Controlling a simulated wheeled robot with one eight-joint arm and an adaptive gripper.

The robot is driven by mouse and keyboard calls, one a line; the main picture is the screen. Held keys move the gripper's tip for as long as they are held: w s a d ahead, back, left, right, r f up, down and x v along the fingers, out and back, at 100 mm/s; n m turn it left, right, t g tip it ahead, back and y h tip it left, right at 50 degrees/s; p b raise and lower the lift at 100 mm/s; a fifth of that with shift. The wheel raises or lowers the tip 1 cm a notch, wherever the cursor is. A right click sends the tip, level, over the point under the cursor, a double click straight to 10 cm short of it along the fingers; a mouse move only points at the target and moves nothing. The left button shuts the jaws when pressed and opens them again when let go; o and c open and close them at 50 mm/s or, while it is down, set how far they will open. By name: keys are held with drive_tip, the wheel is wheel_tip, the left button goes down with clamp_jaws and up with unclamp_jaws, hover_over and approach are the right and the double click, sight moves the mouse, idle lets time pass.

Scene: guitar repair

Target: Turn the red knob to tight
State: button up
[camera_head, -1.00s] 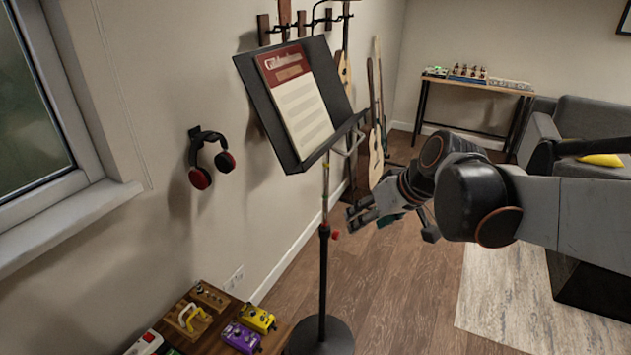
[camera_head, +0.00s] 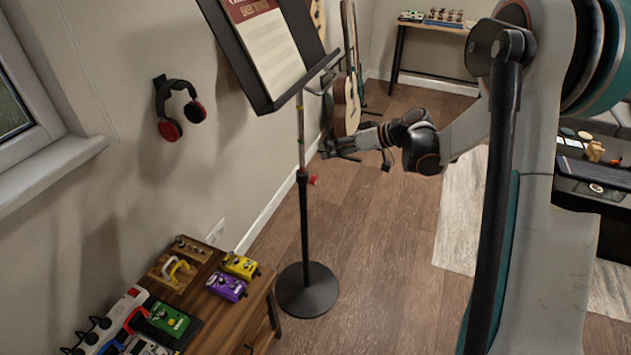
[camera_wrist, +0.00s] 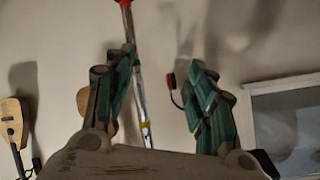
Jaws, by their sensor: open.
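The red knob (camera_head: 312,181) sits on the right side of the music stand's pole, at the collar where the silver upper rod (camera_head: 301,130) meets the black lower tube (camera_head: 303,225). My gripper (camera_head: 324,149) is open and empty, above and slightly right of the knob in the head view, not touching it. In the wrist view the two green-lined fingers of my gripper (camera_wrist: 160,62) stand apart. The silver rod (camera_wrist: 140,95) runs beside the left finger, and the red knob (camera_wrist: 124,3) shows only at the top edge. How the knob is turned cannot be told.
The stand's desk (camera_head: 270,60) with a songbook is above my gripper. Its round base (camera_head: 306,290) is on the floor. A wooden pedal table (camera_head: 235,315) is at lower left, headphones (camera_head: 180,108) hang on the wall, and a guitar (camera_head: 347,105) stands behind.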

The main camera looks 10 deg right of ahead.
drive_tip(key=w+d+f+n+t+y+b, duration=0.1)
drive_tip(key=w+d+f+n+t+y, duration=0.25)
drive_tip(key=f, duration=0.75)
drive_tip(key=y+b, duration=0.2)
approach(316, 180)
drive_tip(key=shift+n, duration=0.25)
drive_tip(key=b+x, duration=0.3)
drive_tip(key=x, duration=0.6)
drive_tip(key=shift+w+a+f, duration=0.1)
drive_tip(key=shift+w, duration=0.05)
drive_tip(key=shift+c, duration=0.3)
drive_tip(key=c, duration=1)
